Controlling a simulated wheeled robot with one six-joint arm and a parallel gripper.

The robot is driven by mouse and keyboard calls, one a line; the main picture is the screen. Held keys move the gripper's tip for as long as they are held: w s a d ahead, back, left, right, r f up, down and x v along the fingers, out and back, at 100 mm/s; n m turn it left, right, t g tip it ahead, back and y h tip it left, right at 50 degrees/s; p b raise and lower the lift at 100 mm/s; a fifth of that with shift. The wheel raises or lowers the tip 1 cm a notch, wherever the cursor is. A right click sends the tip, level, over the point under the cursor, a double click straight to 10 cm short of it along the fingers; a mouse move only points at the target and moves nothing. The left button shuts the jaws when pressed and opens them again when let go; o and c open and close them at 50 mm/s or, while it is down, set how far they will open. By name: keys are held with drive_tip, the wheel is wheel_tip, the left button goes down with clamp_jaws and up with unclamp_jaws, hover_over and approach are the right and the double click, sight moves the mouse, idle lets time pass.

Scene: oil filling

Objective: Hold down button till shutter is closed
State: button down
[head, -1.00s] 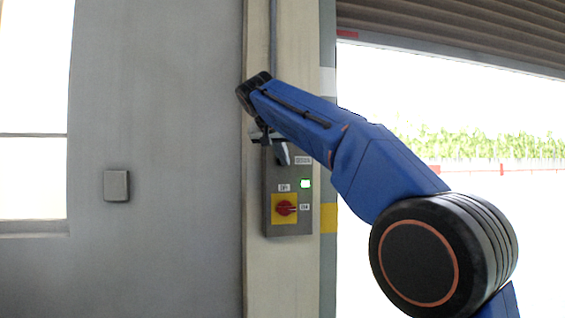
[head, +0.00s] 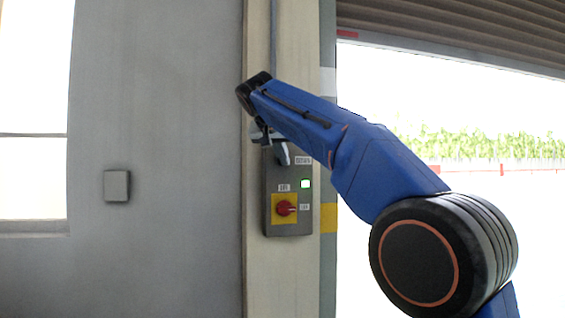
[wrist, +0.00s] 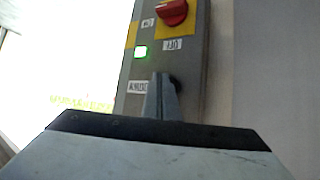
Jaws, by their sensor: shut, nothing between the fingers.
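The grey control box (head: 289,226) is mounted on the pillar, and it shows upside down in the wrist view (wrist: 192,55). A dark round button (wrist: 178,84) shows beside and partly behind my fingertips in the wrist view; I cannot tell if they touch it. My gripper (head: 284,160) is shut and empty at the upper part of the box; its fingers show pressed together in the wrist view (wrist: 160,80). The brown slatted shutter (head: 460,28) is at the top right, with a wide bright opening under it.
A red rotary switch (head: 286,208) on a yellow plate sits low on the box, near a lit green lamp (head: 305,184). A conduit (head: 273,40) runs up the pillar. A small grey wall box (head: 116,185) and a window (head: 32,100) are at the left.

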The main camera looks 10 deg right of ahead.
idle(0.3)
drive_tip(key=shift+w, duration=0.4)
